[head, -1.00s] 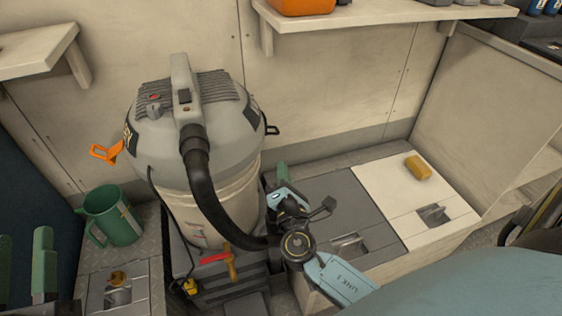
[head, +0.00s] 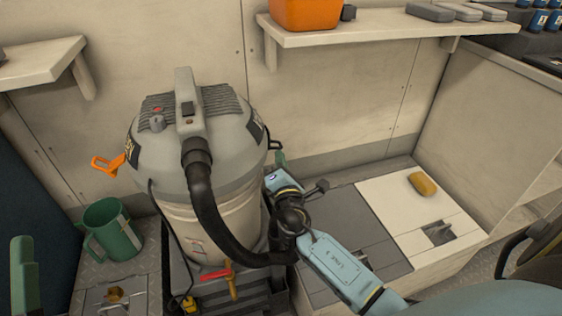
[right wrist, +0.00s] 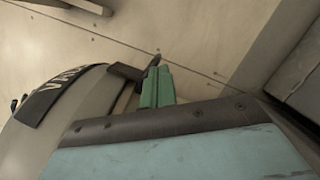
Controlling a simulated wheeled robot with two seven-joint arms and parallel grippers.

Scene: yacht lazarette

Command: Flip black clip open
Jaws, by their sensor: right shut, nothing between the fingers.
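The black clip (head: 275,144) juts from the right side of the grey vacuum's (head: 190,125) upper drum. My right gripper (head: 281,158) is just below and right of the clip, its green fingers shut and empty. In the right wrist view the green fingers (right wrist: 157,88) reach up beside the drum, and the dark clip (right wrist: 128,73) shows at their tips. I cannot tell whether they touch. The orange clip (head: 107,163) on the drum's left side sticks outward. A green finger of my left gripper (head: 22,277) shows at the lower left edge; its other finger is out of frame.
The black hose (head: 215,230) curves in front of the drum, close to my right arm. A green jug (head: 113,230) stands at left. A yellow sponge (head: 422,184) lies on the white locker lid (head: 400,205). An orange bin (head: 305,12) sits on the shelf above.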

